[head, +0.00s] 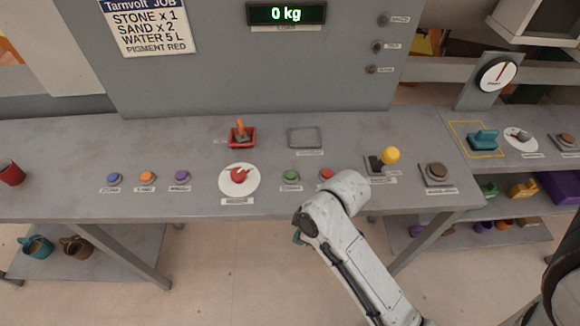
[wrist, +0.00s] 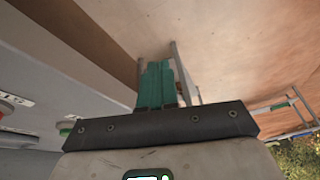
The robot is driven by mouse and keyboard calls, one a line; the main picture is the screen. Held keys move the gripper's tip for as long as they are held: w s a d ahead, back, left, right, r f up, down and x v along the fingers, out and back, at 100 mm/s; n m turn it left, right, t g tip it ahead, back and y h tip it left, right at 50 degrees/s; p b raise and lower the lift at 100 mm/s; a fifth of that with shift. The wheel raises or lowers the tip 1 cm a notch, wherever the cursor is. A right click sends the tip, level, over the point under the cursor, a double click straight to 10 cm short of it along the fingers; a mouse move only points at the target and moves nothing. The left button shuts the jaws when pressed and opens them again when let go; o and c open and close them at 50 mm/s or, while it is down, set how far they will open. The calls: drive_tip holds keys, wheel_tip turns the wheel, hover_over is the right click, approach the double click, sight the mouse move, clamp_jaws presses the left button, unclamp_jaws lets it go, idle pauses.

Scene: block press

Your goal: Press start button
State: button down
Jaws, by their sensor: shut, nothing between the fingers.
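A green button (head: 291,175) sits on the grey console table, right of a white dial with a red knob (head: 238,176). A red button (head: 326,174) is just right of it, partly near my arm. Their labels are too small to read, so I cannot tell which is start. My gripper (head: 299,238) shows only as a teal bit below the table's front edge, behind my arm. In the wrist view its teal fingers (wrist: 157,85) are together and empty, apart from any button.
Blue (head: 113,179), orange (head: 147,178) and purple (head: 182,177) buttons line the left. A yellow-knobbed lever (head: 390,155) and a brown button (head: 437,170) stand right. A display (head: 286,13) reads 0 kg. Mugs (head: 76,247) sit on the lower shelf. Floor before the table is clear.

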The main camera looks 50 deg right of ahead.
sight(294, 176)
drive_tip(key=w+d+r+n+t, duration=0.1)
drive_tip(key=w+r, duration=0.1)
drive_tip(key=w+d+r+n+p, duration=0.1)
drive_tip(key=w+d+r, duration=0.1)
drive_tip(key=w+d+r+n+t+y+p, duration=0.1)
drive_tip(key=w+r, duration=0.1)
drive_tip(key=shift+d+r+t, duration=0.2)
drive_tip(key=shift+r+t, duration=0.1)
drive_tip(key=shift+r, duration=0.05)
drive_tip(key=w+d+r+n+t+p, duration=0.2)
drive_tip(key=w+d+r+n, duration=0.3)
drive_tip(key=d+r, duration=0.3)
drive_tip(key=shift+n+t+p, duration=0.4)
drive_tip(key=shift+n+p, duration=0.1)
drive_tip(key=shift+p, duration=0.05)
wheel_tip(294, 176, down, 9)
drive_tip(key=b, duration=0.7)
drive_tip(key=shift+r, duration=0.2)
drive_tip(key=shift+f, duration=0.1)
drive_tip(key=shift+f+b, duration=0.3)
idle(0.3)
